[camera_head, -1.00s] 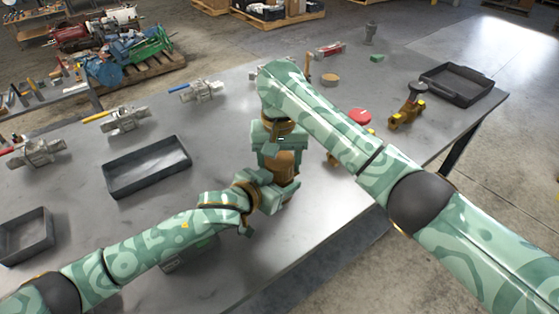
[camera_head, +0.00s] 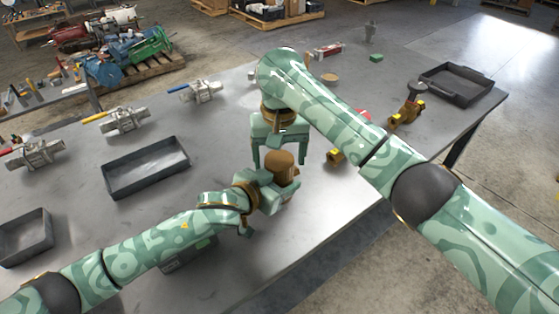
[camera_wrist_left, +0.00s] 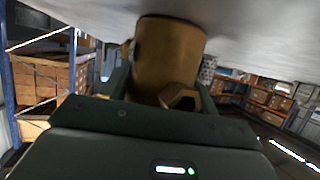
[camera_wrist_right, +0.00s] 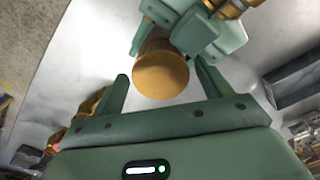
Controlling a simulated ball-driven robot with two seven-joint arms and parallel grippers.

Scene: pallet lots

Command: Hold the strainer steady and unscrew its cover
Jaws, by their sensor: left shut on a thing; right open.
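The strainer (camera_head: 280,165) is a brown-bronze cylinder held upright near the front of the table. My left gripper (camera_head: 277,189) is shut on its lower part; the left wrist view shows the bronze body (camera_wrist_left: 170,48) with a hexagonal end (camera_wrist_left: 182,98) between the jaws. My right gripper (camera_head: 279,148) is open, pointing down over the strainer's top, its fingers on either side. In the right wrist view, the round, flat bronze end (camera_wrist_right: 160,76) lies between and beyond the spread fingers, apart from them. I cannot make out a seam between cover and body.
A dark tray (camera_head: 148,190) stands left of the arms, another (camera_head: 28,262) at far left. Several valves with coloured handles line the back edge. A brass fitting (camera_head: 407,112) and a black tray (camera_head: 455,103) are at right. A red disc (camera_head: 364,115) is partly hidden behind my right arm.

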